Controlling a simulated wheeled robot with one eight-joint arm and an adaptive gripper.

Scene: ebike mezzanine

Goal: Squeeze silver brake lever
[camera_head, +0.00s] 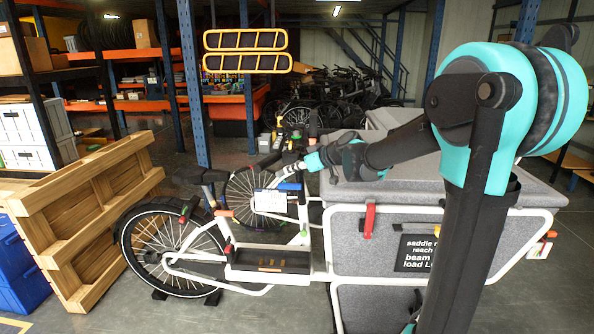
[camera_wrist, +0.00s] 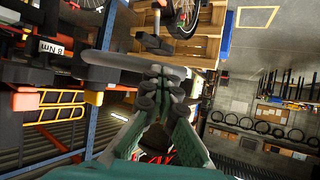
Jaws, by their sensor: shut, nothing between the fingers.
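The silver brake lever (camera_wrist: 130,62) shows in the wrist view as a grey bar running across the picture, just beyond my fingertips. My gripper (camera_wrist: 160,84) is shut and empty, its black finger pads close together near the lever; I cannot tell whether they touch it. In the head view my gripper (camera_head: 285,169) is small, at the handlebar of the white cargo bike (camera_head: 222,257). The lever cannot be made out clearly there.
The bike's grey cargo box (camera_head: 385,222) stands below my arm. A wooden pallet (camera_head: 90,222) leans at the left beside blue crates (camera_head: 18,265). Black handlebar parts (camera_wrist: 85,75) with an "8 Nm" label lie left of my fingers in the wrist view.

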